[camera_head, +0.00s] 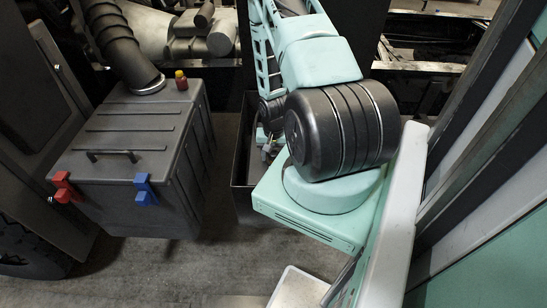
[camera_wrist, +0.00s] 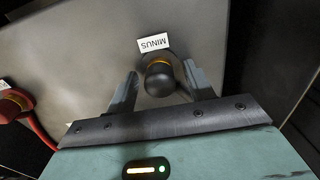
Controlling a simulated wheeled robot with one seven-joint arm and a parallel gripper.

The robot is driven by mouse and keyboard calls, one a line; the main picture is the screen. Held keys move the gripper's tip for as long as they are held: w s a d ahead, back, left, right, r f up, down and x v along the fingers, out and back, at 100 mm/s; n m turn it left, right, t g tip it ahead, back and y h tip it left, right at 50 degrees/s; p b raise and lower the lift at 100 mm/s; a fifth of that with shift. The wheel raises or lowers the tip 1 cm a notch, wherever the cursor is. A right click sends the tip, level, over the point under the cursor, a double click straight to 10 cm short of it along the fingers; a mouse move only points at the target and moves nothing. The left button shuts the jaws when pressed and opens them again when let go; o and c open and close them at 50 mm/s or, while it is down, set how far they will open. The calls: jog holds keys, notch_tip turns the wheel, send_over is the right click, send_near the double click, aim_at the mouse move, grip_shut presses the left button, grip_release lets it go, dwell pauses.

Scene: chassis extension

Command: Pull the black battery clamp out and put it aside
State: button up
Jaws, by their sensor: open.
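In the wrist view the black battery clamp (camera_wrist: 159,80) is a rounded black knob with a yellow ring. My gripper (camera_wrist: 160,71) is open, with one finger on each side of the clamp. Gaps show between the clamp and both fingers. A dark cable curves away behind the clamp. In the head view my gripper (camera_head: 268,143) is small and partly hidden by my arm, over a dark open box (camera_head: 241,199); the clamp cannot be made out there.
A red clamp (camera_wrist: 12,104) with a red cable lies at the left edge of the wrist view. In the head view a grey lidded case (camera_head: 125,135) with red and blue latches stands left of the dark box. Bare floor (camera_head: 165,270) shows in front of them.

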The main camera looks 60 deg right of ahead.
aim_at(274, 152)
dwell(0.5)
grip_shut()
jog(key=shift+r+p, duration=2.1)
jog(key=shift+r, duration=0.95)
